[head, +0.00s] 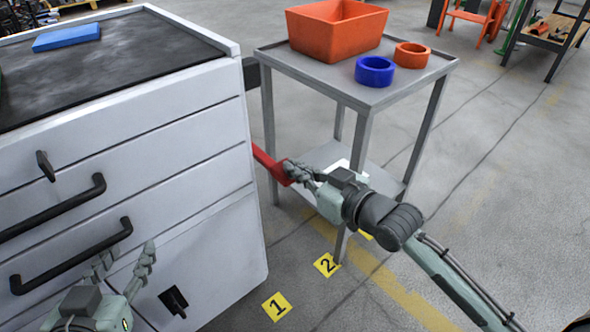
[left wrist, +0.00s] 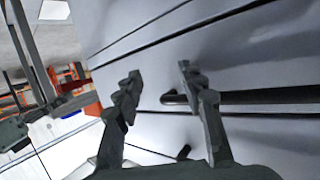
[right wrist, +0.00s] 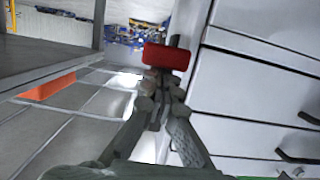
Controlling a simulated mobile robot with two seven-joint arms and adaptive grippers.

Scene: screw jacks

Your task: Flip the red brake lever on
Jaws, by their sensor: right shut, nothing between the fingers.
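The red brake lever (head: 267,163) sticks out from the right side of the white drawer cabinet (head: 190,150), sloping down to the right. In the right wrist view its red end (right wrist: 167,57) lies just beyond the fingertips. My right gripper (head: 291,170) is shut and empty at the lever's free end; I cannot tell whether they touch. Its closed fingers also show in the right wrist view (right wrist: 161,82). My left gripper (head: 128,262) is open in front of the lower drawers. In the left wrist view its spread fingers (left wrist: 158,76) hold nothing.
A grey side table (head: 380,92) right of the cabinet holds an orange bin (head: 335,35), a blue ring (head: 374,71) and an orange ring (head: 411,55). Black drawer handles (head: 70,255) project near my left gripper. Numbered yellow floor markers (head: 276,306) lie below. Floor at right is open.

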